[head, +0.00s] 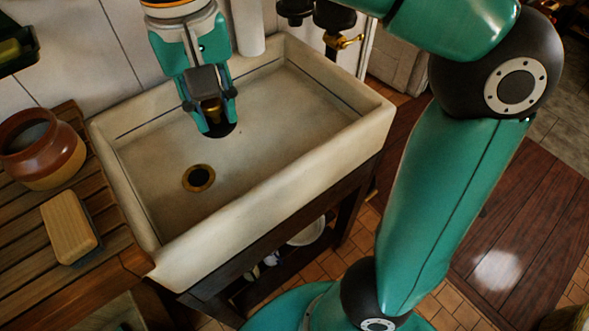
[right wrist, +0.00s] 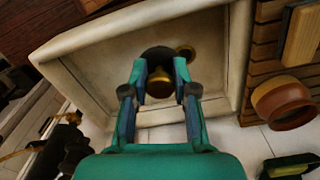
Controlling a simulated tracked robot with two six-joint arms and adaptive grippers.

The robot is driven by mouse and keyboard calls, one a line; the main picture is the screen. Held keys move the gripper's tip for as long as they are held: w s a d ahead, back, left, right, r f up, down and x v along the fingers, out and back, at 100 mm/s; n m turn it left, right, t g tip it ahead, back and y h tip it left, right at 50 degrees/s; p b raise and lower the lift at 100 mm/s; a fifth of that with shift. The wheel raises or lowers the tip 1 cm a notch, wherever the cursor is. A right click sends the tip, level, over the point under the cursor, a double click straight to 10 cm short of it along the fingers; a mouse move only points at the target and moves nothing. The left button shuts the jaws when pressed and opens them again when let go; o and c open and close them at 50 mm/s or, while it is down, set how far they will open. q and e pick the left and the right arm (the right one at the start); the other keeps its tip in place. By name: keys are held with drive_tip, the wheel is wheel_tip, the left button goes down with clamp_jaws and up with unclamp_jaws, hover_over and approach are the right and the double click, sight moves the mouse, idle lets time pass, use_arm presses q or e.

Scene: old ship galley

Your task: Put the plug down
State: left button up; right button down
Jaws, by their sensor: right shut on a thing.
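My right gripper (head: 210,118) points down into the pale stone sink (head: 285,185) and is shut on the plug. The plug has a dark round disc (head: 222,131) and a brass knob, which is partly hidden between the fingers. In the right wrist view the brass knob of the plug (right wrist: 160,84) sits between the fingertips of the gripper (right wrist: 161,72), with the dark disc beyond it. The brass-ringed drain hole (head: 198,178) is open, below and left of the plug in the head view. I cannot tell whether the disc touches the sink floor. My left gripper is not in view.
A slatted wooden drainboard (head: 24,228) adjoins the sink's left side. It carries a brown pot (head: 42,160) and a wooden-topped block (head: 68,226). A brass tap (head: 346,41) is near the back right corner. The sink's raised rim (head: 270,199) surrounds the basin, whose floor is otherwise clear.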

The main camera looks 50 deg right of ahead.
drive_tip(key=shift+s+a+f, duration=0.15)
drive_tip(key=shift+s+f, duration=0.3)
drive_tip(key=shift+s, duration=0.05)
wheel_tip(320, 180, down, 14)
drive_tip(key=shift+w+f+b, duration=0.1)
drive_tip(key=shift+b, duration=1)
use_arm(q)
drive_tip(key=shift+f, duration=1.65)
use_arm(e)
drive_tip(key=shift+f, duration=2.45)
drive_tip(key=shift+f+b, duration=0.1)
drive_tip(key=shift+b, duration=0.25)
drive_tip(key=c, duration=0.9)
unclamp_jaws()
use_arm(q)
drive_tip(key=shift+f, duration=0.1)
